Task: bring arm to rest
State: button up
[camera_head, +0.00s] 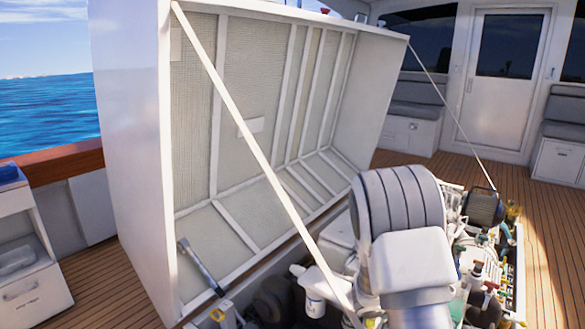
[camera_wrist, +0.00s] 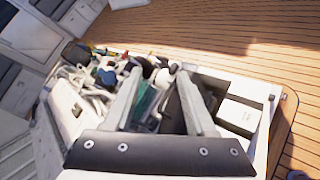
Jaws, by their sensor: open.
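My gripper (camera_wrist: 160,76) shows in the wrist view with its two pale fingers spread apart and nothing held between them. It is over the open engine bay (camera_wrist: 268,125), whose parts show between and beyond the fingers. In the head view my arm, with a grey banded joint and a white link, stands over the bay at the lower right. The gripper itself cannot be made out there. The large white engine hatch (camera_head: 128,150) stands raised and tilted, with a ribbed inner side and a long diagonal strut (camera_head: 240,125).
Engine parts, hoses and fittings (camera_head: 485,265) crowd the bay right of my arm. A white filter (camera_head: 315,288) is near its front left. Wood decking (camera_head: 110,285) is clear around it. A white cabinet (camera_head: 25,260) stands at left, a white door (camera_head: 503,85) at the back.

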jog(key=s+a+r+m+g+y, duration=0.2)
jog(key=s+a+r+m+y, duration=0.45)
jog(key=s+r, duration=0.6)
jog(key=s+a+r+m+t+y, duration=0.65)
jog(key=s+a, duration=0.45)
jog(key=a, duration=0.4)
notch_tip(320, 180, up, 23)
jog(key=g+p, duration=0.1)
jog(key=p, duration=2)
jog(key=shift+s+d+g, duration=0.15)
jog(key=shift+g, duration=0.2)
jog(key=shift+d, duration=0.15)
